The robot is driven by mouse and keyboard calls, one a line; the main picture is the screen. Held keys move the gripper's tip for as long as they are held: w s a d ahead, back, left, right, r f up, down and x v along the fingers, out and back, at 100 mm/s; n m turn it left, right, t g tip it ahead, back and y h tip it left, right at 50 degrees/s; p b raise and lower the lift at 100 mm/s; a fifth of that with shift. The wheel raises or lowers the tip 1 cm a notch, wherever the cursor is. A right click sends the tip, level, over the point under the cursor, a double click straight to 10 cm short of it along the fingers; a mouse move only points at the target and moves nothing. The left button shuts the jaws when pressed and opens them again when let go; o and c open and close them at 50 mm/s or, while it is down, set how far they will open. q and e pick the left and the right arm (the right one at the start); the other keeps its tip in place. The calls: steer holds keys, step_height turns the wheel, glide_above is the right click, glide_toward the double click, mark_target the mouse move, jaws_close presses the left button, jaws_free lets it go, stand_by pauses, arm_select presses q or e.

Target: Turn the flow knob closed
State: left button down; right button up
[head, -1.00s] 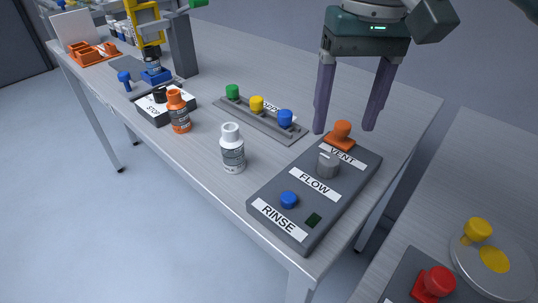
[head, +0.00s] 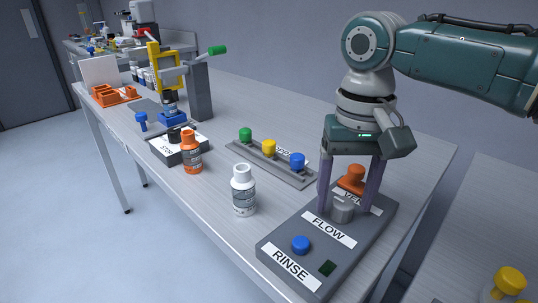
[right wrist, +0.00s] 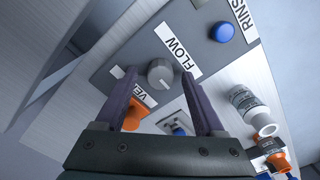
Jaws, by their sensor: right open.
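The flow knob (head: 342,209) is a grey round knob on a dark grey control panel (head: 345,258), beside the FLOW label. My right gripper (head: 347,210) is open, pointing down, with its two purple fingers on either side of the knob in the head view. In the right wrist view the grey knob (right wrist: 160,73) shows just beyond and between the fingertips (right wrist: 161,82). I cannot tell whether the fingers touch it. My left gripper is not in view.
The panel also carries a blue RINSE button (head: 301,245) and an orange VENT knob (head: 355,175) close behind my right gripper. A white bottle (head: 243,190) and an orange bottle (head: 191,152) stand to the left. A rack with green, yellow and blue caps (head: 270,165) lies behind.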

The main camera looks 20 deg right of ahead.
jaws_close()
stand_by(0.5)
